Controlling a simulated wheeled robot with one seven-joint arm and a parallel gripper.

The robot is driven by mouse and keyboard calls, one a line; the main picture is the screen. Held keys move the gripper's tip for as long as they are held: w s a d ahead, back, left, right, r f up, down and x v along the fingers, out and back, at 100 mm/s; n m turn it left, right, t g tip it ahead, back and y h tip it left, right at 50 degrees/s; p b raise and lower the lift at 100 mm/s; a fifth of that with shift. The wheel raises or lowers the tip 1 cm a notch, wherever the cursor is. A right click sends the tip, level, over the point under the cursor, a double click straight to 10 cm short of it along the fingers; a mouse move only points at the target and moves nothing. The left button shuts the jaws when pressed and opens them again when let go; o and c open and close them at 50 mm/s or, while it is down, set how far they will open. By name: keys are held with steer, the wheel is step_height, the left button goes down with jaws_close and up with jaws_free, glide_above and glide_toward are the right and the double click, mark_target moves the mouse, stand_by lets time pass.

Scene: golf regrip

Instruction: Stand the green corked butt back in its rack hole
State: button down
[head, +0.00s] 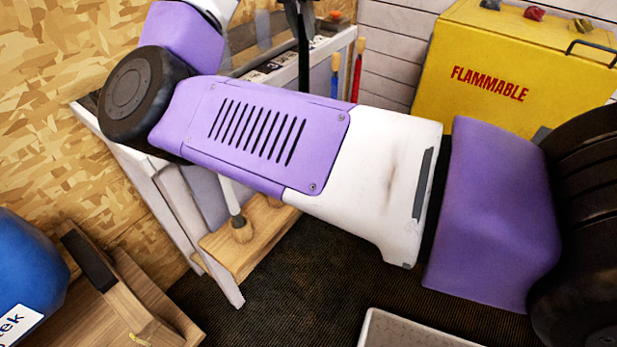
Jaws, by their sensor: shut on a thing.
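My gripper (299,6) shows only in part at the top edge of the head view. The rack (192,215) has a pale frame, a numbered top rail and a wooden lower shelf (262,240). My purple and white arm crosses in front and covers much of it, so I cannot tell which hole is below the shaft.
A white shaft with a corked end (236,215) stands on the lower shelf. A blue shaft (335,78) and a red shaft (358,68) stand at the rack's right end. A yellow flammable cabinet (475,125) is behind right. A blue ball-like object (28,270) is at left.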

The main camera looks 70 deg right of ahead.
steer(key=shift+n, duration=0.4)
steer(key=f+b, duration=0.1)
steer(key=f, duration=0.5)
steer(key=f+b, duration=0.1)
steer(key=f, duration=0.6)
steer(key=f+b, duration=0.1)
steer(key=f, duration=0.6)
steer(key=shift+w+d, duration=0.1)
steer(key=shift+d, duration=0.3)
steer(key=shift+b, duration=0.3)
steer(key=shift+f, duration=0.2)
steer(key=c, duration=1.3)
jaws_free()
steer(key=shift+c, duration=0.2)
